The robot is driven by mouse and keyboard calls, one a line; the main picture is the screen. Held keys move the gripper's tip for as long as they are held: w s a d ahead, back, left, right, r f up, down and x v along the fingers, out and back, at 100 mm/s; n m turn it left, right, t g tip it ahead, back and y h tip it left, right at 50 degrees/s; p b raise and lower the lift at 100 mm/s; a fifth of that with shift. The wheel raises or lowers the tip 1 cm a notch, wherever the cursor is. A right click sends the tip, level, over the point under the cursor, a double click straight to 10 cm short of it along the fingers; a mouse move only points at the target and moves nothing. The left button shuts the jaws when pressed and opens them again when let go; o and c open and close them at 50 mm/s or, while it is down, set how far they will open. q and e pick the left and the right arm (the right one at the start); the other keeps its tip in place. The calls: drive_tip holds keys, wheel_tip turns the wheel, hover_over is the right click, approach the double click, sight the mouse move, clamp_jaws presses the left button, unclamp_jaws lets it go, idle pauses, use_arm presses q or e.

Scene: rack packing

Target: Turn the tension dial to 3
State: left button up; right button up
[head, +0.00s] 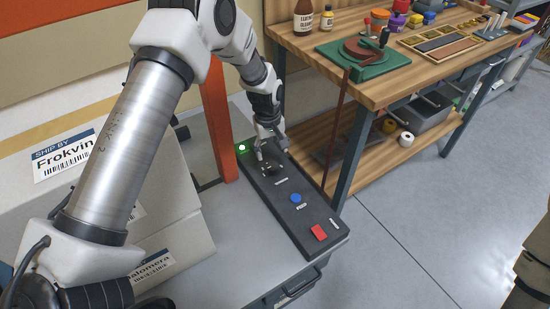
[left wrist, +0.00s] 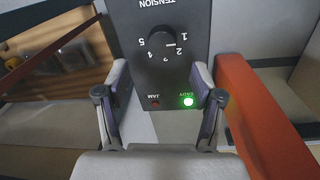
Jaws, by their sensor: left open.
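The tension dial (left wrist: 158,43) is a round black knob on a dark control panel (left wrist: 201,28). Numbers 1 to 5 are around it, upside down in the left wrist view. A white mark on the dial's right side lies between 1 and 2. In the head view the panel (head: 308,212) lies on a grey cabinet, and the dial is partly hidden by my gripper. My left gripper (head: 266,149) is over the panel's far end. In the left wrist view its open fingers (left wrist: 160,80) are apart and empty, with the dial beyond their tips. My right gripper is not in view.
A green lamp (head: 241,147) is lit at the panel's far end. A blue button (head: 296,198) and a red button (head: 318,232) are nearer. An orange post (head: 217,120) stands close left of the gripper. A wooden workbench (head: 375,88) stands right; boxes (head: 180,200) are left.

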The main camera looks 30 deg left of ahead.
sight(273, 167)
use_arm(q)
wheel_tip(273, 167, down, 7)
drive_tip(key=shift+d+r, duration=0.1)
drive_tip(key=shift+s+d+r, duration=0.1)
drive_tip(key=shift+s, duration=0.05)
drive_tip(key=c, duration=1.1)
drive_tip(key=shift+c, duration=0.2)
